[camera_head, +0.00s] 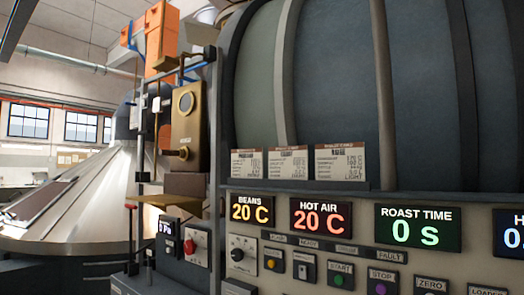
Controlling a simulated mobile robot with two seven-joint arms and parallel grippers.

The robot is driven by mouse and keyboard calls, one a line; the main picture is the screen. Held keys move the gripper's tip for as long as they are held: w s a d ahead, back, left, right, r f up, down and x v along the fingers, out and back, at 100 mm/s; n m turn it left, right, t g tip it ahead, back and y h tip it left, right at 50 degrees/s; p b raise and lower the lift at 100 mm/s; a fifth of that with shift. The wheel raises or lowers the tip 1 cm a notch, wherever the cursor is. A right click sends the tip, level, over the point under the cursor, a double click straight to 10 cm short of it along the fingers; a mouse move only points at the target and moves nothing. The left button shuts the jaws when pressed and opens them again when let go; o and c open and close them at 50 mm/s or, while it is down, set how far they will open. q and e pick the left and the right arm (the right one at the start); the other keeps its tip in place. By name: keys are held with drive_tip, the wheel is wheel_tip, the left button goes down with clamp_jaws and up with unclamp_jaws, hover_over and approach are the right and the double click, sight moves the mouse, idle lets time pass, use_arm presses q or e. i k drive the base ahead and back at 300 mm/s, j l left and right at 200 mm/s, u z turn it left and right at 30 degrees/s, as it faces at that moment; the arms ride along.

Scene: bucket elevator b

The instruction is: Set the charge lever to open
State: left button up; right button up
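A thin upright lever with a red grip (130,207) stands left of the control panel. It looks like the charge lever, but I see no readable label on it and cannot tell its position setting. Its dark rod runs down to the lower left of the machine. Neither of my grippers is in view.
A brass-coloured box (187,130) is above. A large metal cone (85,200) stands at left.

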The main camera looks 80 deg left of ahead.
sight(142, 133)
drive_tip(key=u, duration=2.85)
drive_tip(key=i+j, duration=0.2)
drive_tip(key=j, duration=0.25)
drive_tip(key=i+j, duration=0.25)
drive_tip(key=j, duration=0.15)
drive_tip(key=i+j+u, duration=0.1)
drive_tip(key=j, duration=0.35)
drive_tip(key=i+j, duration=0.55)
drive_tip(key=j, duration=0.3)
drive_tip(key=i+j+u, duration=0.35)
drive_tip(key=i, duration=0.25)
drive_tip(key=i+u, duration=0.4)
drive_tip(key=i, duration=0.25)
